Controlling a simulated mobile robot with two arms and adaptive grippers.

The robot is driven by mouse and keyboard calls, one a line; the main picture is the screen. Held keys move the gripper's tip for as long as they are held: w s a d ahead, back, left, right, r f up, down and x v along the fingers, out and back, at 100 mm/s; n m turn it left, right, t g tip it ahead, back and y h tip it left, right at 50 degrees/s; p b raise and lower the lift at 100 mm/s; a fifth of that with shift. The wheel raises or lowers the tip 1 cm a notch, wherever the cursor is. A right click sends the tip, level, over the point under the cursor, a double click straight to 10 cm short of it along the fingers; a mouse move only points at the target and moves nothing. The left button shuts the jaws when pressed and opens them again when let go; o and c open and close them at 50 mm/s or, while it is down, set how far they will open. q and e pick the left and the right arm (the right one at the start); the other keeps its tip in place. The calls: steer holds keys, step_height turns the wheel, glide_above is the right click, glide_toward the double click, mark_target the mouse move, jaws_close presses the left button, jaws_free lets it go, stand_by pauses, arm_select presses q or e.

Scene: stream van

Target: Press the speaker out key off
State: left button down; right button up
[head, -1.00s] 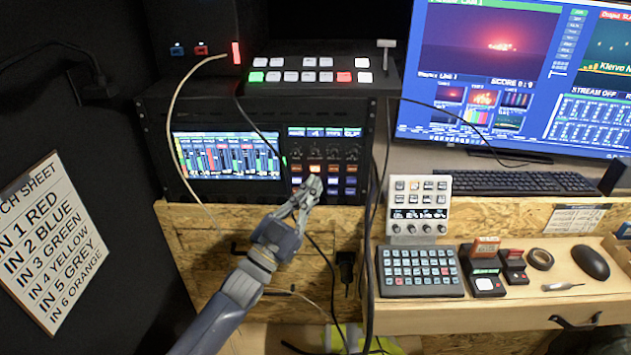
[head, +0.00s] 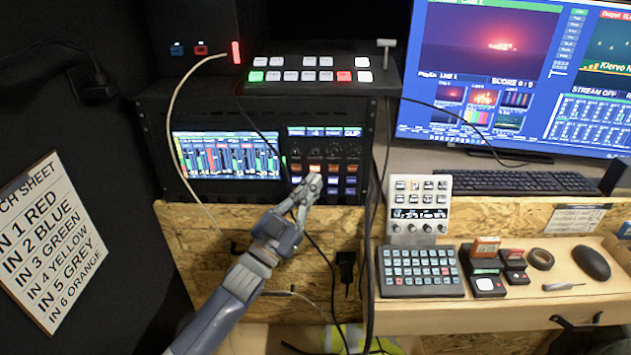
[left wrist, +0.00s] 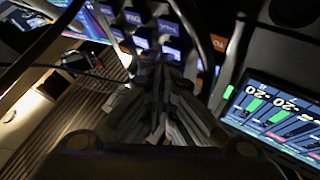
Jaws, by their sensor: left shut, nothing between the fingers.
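The rack unit (head: 157,150) holds a lit audio meter screen and, right of it, a panel of small keys (head: 350,180), some lit orange, white or blue. I cannot read which key is the speaker out key. My left gripper (head: 313,180) is shut and empty, with its fingertips at the left part of this key panel, hiding some keys. In the left wrist view, the gripper (left wrist: 157,72) points at blue-lit keys (left wrist: 168,27); an orange key (left wrist: 219,43) shows to the right. I cannot tell whether the fingertips touch a key. My right gripper is not in view.
Loose cables (head: 182,95) hang in front of the rack. A video switcher (head: 315,76) sits on top. To the right are a white control panel (head: 419,212), a key pad (head: 420,272), a keyboard (head: 520,182) and a monitor (head: 480,140).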

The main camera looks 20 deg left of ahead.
arm_select(q)
steer(key=shift+w, duration=0.1)
stand_by(0.3)
steer(key=shift+s+d+p, duration=0.2)
steer(key=shift+s+p, duration=0.15)
steer(key=shift+s, duration=0.35)
steer(key=s+d+p, duration=0.1)
steer(key=s+p, duration=0.1)
steer(key=s, duration=0.3)
steer(key=shift+s+d+p, duration=0.3)
steer(key=shift+s, duration=0.1)
